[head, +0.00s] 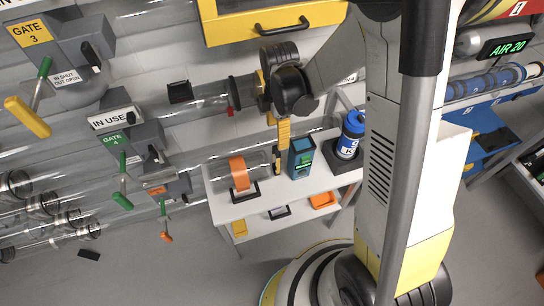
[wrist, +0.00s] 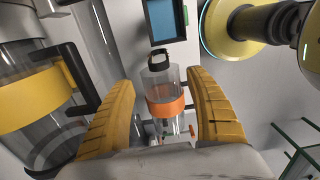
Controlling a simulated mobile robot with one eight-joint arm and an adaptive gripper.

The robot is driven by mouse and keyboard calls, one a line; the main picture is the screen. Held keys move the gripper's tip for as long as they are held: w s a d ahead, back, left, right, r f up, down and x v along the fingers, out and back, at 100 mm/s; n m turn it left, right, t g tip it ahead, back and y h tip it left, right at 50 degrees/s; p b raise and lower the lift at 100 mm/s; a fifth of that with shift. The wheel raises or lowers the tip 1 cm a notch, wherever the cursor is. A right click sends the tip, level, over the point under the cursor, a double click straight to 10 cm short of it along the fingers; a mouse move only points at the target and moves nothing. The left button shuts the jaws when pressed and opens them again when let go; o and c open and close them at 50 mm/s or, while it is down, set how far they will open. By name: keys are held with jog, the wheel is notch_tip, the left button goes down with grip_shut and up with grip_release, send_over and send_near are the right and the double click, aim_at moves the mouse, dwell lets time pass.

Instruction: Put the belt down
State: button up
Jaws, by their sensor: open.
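The only belt-like thing I make out is an orange band (head: 239,173), which sits around a clear cylinder (head: 262,163) on the white cart. In the wrist view the orange band (wrist: 165,108) also circles the clear cylinder (wrist: 158,79), which has a black loop at one end. My gripper (head: 280,148) points down over the cart, just right of the band in the head view. Its yellow fingers are spread wide in the wrist view (wrist: 162,80), with the cylinder and band seen between them. Nothing is gripped. The exact gap to the cylinder is hard to tell.
The white cart (head: 222,212) also bears a teal device (head: 302,157) close right of my gripper and a blue bottle (head: 351,135) in a dark holder. Clear tubes and gate levers (head: 122,180) stand at left. A yellow cabinet (head: 235,25) hangs above.

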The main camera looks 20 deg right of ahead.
aim_at(277, 149)
notch_tip(277, 149, down, 9)
jog(key=b, duration=0.4)
jog(key=shift+w+f, duration=0.1)
jog(key=c, duration=1.3)
